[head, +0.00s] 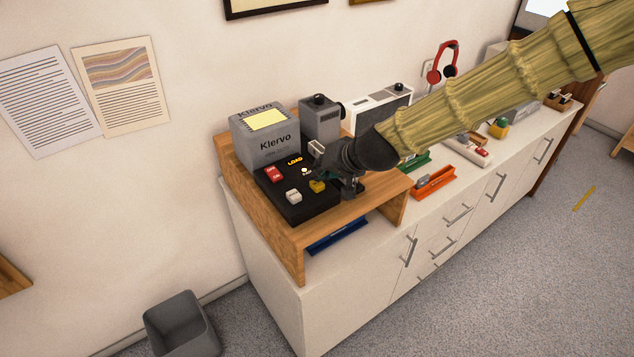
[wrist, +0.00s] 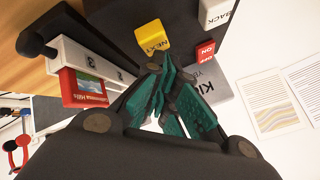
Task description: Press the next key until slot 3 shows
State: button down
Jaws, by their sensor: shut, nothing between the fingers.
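The yellow NEXT key (head: 317,186) is on the black control panel (head: 287,204), right of the white key (head: 293,196). In the wrist view the NEXT key (wrist: 151,37) lies just beyond my fingertips (wrist: 160,68). My gripper (head: 326,174) is shut and empty, close beside the key; I cannot tell whether it touches. The wrist view shows a white numbered slot strip (wrist: 95,62) with a red-edged picture slide (wrist: 83,88) at it; which slot is showing is unclear.
A red ON/OFF key (head: 273,173) sits on the panel near the white key, which reads BACK in the wrist view (wrist: 216,13). A grey device (head: 319,117) stands behind. Orange (head: 434,182) and blue (head: 338,236) trays lie nearby.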

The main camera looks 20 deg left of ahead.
jog(key=shift+f+b, duration=0.55)
jog(key=shift+f, duration=0.3)
dwell(1.1)
jog(key=shift+r, duration=0.1)
jog(key=shift+r+p, duration=0.95)
jog(key=shift+r, duration=0.25)
jog(key=shift+r+p, duration=1.8)
jog(key=shift+r, duration=0.75)
